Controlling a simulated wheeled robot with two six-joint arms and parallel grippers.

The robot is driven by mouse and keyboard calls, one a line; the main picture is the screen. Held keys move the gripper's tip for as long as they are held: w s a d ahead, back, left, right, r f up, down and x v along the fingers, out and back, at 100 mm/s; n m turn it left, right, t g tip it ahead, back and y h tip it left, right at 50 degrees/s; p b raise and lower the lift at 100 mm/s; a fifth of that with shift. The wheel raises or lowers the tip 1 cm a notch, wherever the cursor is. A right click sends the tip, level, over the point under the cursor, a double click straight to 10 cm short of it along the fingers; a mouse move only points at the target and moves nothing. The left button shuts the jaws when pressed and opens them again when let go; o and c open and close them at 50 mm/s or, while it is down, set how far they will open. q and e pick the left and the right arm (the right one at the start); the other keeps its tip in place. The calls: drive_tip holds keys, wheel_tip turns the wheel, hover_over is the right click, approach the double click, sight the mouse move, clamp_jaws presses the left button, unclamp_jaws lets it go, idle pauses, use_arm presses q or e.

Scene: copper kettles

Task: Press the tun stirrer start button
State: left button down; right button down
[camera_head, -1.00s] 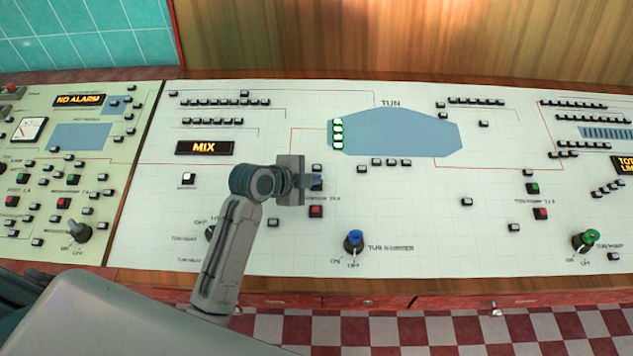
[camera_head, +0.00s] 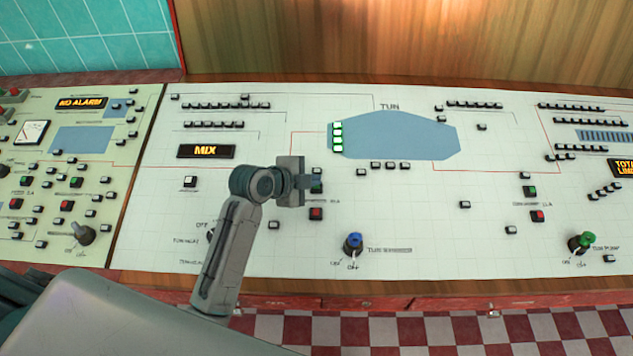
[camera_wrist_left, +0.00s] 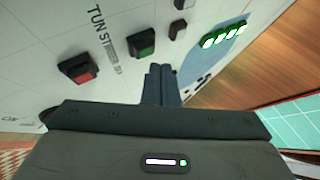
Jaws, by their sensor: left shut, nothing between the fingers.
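The tun stirrer's green button (camera_head: 317,189) is on the white sloping panel, partly hidden behind my left gripper in the head view. In the left wrist view the green button (camera_wrist_left: 141,42) shows whole beside the printed "TUN ST..." label. The red button (camera_head: 316,214) sits just below it; it also shows in the left wrist view (camera_wrist_left: 78,69). My left gripper (camera_head: 316,180) is shut and empty, its tips close to the green button. In the wrist view its fingers (camera_wrist_left: 160,84) show a little to the right of the green button; contact cannot be told. My right gripper is not in view.
A blue-topped knob (camera_head: 353,243) stands up below the buttons. A lit MIX display (camera_head: 206,151) is at the left, and a blue tun shape (camera_head: 400,137) with green lights is above right.

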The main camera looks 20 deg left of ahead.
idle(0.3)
use_arm(q)
drive_tip(key=r+p, duration=0.2)
drive_tip(key=s+r+p, duration=0.1)
drive_tip(key=r+p, duration=0.1)
drive_tip(key=shift+d+r+p, duration=0.15)
drive_tip(key=shift+r+p, duration=0.15)
drive_tip(key=shift+r, duration=0.1)
